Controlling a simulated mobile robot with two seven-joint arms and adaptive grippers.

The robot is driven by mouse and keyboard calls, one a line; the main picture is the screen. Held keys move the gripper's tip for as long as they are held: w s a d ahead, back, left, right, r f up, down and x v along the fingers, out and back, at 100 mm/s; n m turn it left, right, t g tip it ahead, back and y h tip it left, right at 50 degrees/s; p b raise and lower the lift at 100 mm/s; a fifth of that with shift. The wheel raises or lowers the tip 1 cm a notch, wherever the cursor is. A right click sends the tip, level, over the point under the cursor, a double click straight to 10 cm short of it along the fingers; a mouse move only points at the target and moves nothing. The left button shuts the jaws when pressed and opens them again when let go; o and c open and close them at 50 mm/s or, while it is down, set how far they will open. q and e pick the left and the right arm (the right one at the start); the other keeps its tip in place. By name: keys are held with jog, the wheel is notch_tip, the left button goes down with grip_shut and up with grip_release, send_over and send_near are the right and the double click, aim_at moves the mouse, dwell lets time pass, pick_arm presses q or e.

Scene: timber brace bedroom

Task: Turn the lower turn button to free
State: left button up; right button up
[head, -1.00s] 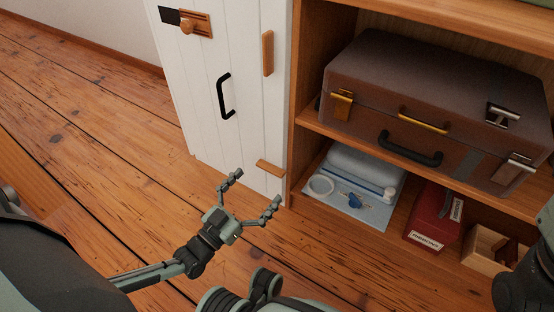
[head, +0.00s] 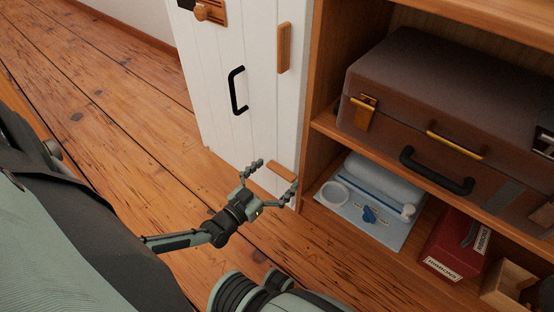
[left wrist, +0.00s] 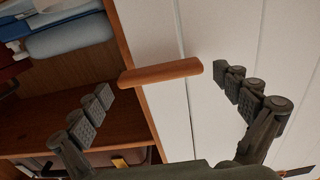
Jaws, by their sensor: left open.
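The lower turn button (head: 281,178) is a small wooden bar near the bottom of the white door (head: 213,105). It lies crosswise, and in the left wrist view the lower turn button (left wrist: 160,73) reaches past the door's edge onto the wooden cabinet frame. My left gripper (head: 273,177) is open and empty, low in front of the door. In the left wrist view its fingertips (left wrist: 163,82) are spread on either side of the bar, with no contact visible. The upper turn button (head: 284,47) stands upright on the door. My right gripper is not in view.
A black handle (head: 238,91) sticks out from the door. To the right are open shelves with a brown suitcase (head: 430,100), a blue packet (head: 370,195), a red box (head: 455,246) and a wooden box (head: 505,287). The plank floor (head: 110,130) is clear at left.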

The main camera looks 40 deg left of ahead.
pick_arm(q)
jog(key=shift+c, duration=0.2)
jog(key=c, duration=1)
